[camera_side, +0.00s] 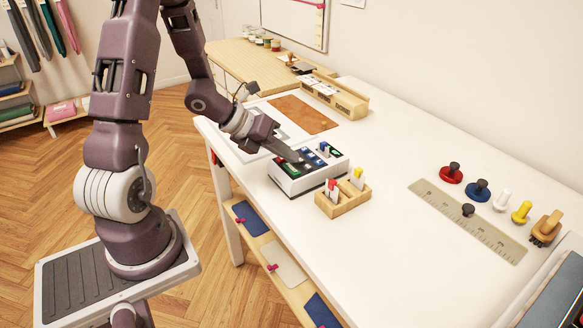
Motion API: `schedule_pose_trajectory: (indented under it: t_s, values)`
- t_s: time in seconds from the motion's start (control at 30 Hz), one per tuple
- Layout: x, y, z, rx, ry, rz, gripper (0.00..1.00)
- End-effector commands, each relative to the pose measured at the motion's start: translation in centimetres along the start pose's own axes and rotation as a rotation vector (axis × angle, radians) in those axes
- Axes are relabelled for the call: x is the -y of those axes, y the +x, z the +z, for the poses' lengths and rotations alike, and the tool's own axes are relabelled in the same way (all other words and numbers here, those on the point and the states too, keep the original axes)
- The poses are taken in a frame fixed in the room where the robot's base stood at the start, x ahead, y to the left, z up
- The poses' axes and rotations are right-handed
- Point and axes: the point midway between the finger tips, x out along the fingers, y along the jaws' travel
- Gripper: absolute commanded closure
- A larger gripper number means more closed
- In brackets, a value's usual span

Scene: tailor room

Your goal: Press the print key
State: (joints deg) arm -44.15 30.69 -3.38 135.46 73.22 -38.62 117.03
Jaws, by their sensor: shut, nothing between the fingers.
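A white device (288,183) with a dark panel of green and blue keys on its sloped top sits near the left end of the white table. My gripper (297,158) is shut and empty. It points down to the right, with its tips over the upper left part of the key panel. I cannot tell whether the tips touch a key. Key labels are too small to read, so I cannot tell which is the print key. My gripper hides some of the panel.
A wooden tray (343,206) with red, white and yellow items stands just right of the device. A brown mat (304,114) and a wooden box (334,97) lie behind it. A ruler (467,221) and several knobbed pieces lie at right. The front middle of the table is clear.

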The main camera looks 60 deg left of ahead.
Motion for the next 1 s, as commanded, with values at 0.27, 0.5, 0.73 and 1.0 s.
schedule_pose_trajectory:
  t_s: [0.27,0.5,0.73,1.0]
  values:
    - [0.00,0.00,0.00,0.000,0.000,0.000,1.00]
    - [-0.01,0.02,-0.02,0.000,0.000,0.000,1.00]
    - [-0.36,0.53,-0.43,-0.001,-0.002,0.000,1.00]
    - [-0.41,0.60,-0.45,0.000,0.000,0.000,1.00]
